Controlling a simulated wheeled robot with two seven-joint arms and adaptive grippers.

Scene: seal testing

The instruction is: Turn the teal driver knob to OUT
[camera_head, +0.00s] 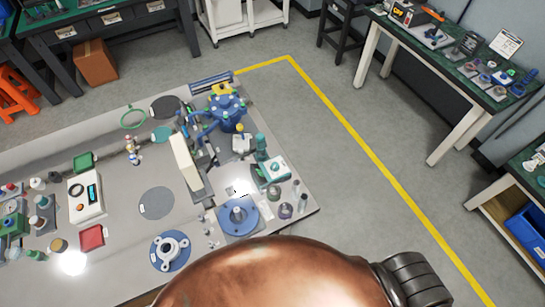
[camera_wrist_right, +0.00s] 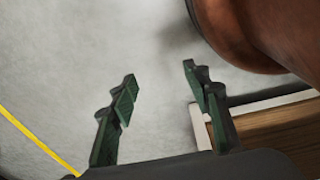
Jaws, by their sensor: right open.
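A teal upright part (camera_head: 262,143), possibly the driver knob, stands near the right edge of the bench in the head view. I cannot read any OUT marking or tell the knob's setting. My right gripper (camera_wrist_right: 160,78) is open and empty in the right wrist view, with grey floor behind its fingers, and is apart from the teal parts. The right gripper's fingers do not show in the head view. My left gripper is in neither view.
A blue flanged disc (camera_head: 251,220), a blue valve body (camera_head: 228,110) and a white upright plate (camera_head: 184,160) crowd the bench's right part. A white instrument (camera_head: 86,197) stands at left. Open floor lies right of the bench, crossed by a yellow line (camera_head: 365,140).

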